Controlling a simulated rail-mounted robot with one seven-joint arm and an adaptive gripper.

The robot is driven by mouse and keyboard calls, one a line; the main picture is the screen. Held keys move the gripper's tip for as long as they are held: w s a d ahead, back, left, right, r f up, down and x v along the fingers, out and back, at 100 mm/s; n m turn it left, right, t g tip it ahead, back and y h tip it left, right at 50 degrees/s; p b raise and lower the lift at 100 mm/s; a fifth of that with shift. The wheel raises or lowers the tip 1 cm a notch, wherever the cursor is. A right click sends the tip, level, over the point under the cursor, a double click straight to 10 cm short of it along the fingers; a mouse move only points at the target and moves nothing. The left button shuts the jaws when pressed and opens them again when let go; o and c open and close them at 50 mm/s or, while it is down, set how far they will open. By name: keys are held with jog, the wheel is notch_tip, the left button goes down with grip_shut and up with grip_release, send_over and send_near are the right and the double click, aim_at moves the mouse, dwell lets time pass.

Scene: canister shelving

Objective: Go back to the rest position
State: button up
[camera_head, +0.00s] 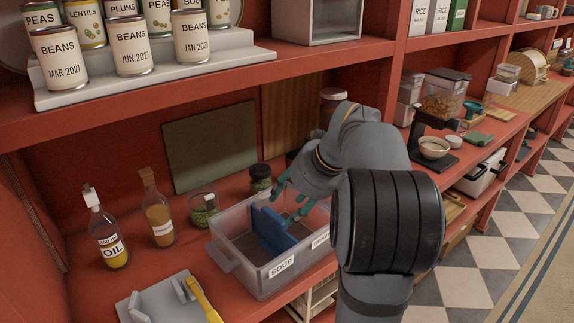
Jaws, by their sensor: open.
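My gripper (290,199) has teal fingers. They are apart and I see nothing held between them. It is over the right part of a clear bin (234,266), close to the blue divider (270,231) inside it. I cannot tell whether the fingertips touch the divider or the bin. My arm reaches in from the lower right and hides the bin's right end and part of the counter behind it.
An oil bottle (108,236), a second bottle (158,212) and jars stand left of and behind the bin. A grey holder with a yellow-handled tool (204,300) lies in front. Cans, including a BEANS can (130,46), fill the upper shelf. A scale with a bowl (434,148) stands right.

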aim_at(275, 217)
jog(key=x, duration=1.2)
jog(key=shift+f, duration=0.1)
jog(key=shift+r+p, duration=0.45)
jog(key=shift+r, duration=0.15)
jog(key=shift+f, duration=0.15)
jog(key=shift+s+f+b, duration=0.15)
jog(key=shift+f+b, duration=0.05)
jog(key=shift+b, duration=0.35)
jog(key=v, duration=1.1)
jog(key=x, duration=1.1)
notch_tip(275, 217, up, 6)
jog(key=p, duration=0.6)
jog(key=shift+r, duration=0.35)
